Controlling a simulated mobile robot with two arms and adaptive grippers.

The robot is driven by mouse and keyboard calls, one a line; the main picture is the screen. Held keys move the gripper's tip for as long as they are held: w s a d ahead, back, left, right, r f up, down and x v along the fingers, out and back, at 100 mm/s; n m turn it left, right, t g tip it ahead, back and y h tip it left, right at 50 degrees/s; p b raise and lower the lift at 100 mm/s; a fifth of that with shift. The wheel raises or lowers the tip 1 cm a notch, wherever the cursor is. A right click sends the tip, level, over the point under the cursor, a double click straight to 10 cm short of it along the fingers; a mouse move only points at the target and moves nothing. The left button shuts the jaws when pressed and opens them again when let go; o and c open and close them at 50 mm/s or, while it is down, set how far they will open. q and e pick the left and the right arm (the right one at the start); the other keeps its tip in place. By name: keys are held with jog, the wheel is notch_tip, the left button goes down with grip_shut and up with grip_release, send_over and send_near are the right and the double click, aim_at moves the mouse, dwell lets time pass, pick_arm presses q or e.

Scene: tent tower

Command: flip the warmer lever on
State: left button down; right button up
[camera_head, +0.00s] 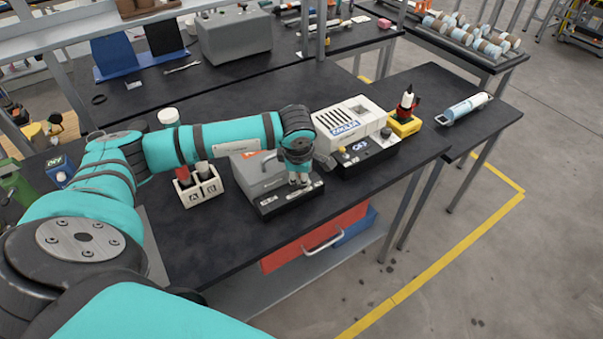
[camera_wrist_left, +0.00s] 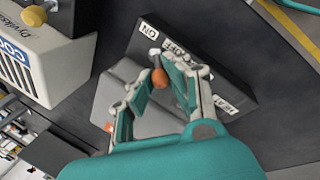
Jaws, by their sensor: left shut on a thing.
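The warmer is a grey box (camera_head: 250,173) with a black front panel (camera_head: 285,202) on the dark bench. In the left wrist view its black panel (camera_wrist_left: 205,62) has ON, OFF and HEAT labels. The lever's orange round knob (camera_wrist_left: 159,78) sits between my left fingertips, near the ON and OFF labels. My left gripper (camera_head: 299,183) points down at the panel; in the left wrist view the left gripper (camera_wrist_left: 165,76) is shut on the knob. My right gripper is not in view.
A white machine (camera_head: 350,118) on a black base stands just right of the warmer. A white holder (camera_head: 198,187) marked A and B stands to its left. A yellow block (camera_head: 403,125) and a blue-white tube (camera_head: 463,108) lie farther right. The bench front edge is close.

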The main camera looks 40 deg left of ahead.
pick_arm(q)
jog(key=shift+w+d, duration=0.1)
jog(key=shift+w, duration=0.05)
jog(key=g, duration=0.1)
jog(key=w+g+y+b, duration=0.1)
jog(key=shift+d+r+g, duration=0.15)
jog(key=shift+d+g, duration=0.1)
jog(key=shift+g, duration=0.05)
jog(key=w+g+y+b, duration=0.1)
jog(key=g, duration=0.1)
jog(key=w+g+b, duration=0.1)
jog(key=g, duration=0.1)
jog(key=shift+d+m+y+b, duration=0.3)
jog(key=shift+d+m+y, duration=0.05)
jog(key=shift+m+y, duration=0.05)
jog(key=shift+w+d+g+y, duration=0.1)
jog(key=shift+w+g+y, duration=0.15)
jog(key=shift+g, duration=0.35)
jog(key=shift+w+d+g+y, duration=0.15)
jog(key=shift+g+y, duration=0.1)
jog(key=shift+g, duration=0.35)
jog(key=shift+b, duration=0.3)
jog(key=shift+w+f+g+y, duration=0.2)
jog(key=shift+f+g+y, duration=0.1)
jog(key=shift+g, duration=0.3)
jog(key=c, duration=1.5)
grip_release()
jog(key=shift+c, duration=0.2)
jog(key=shift+r, duration=0.1)
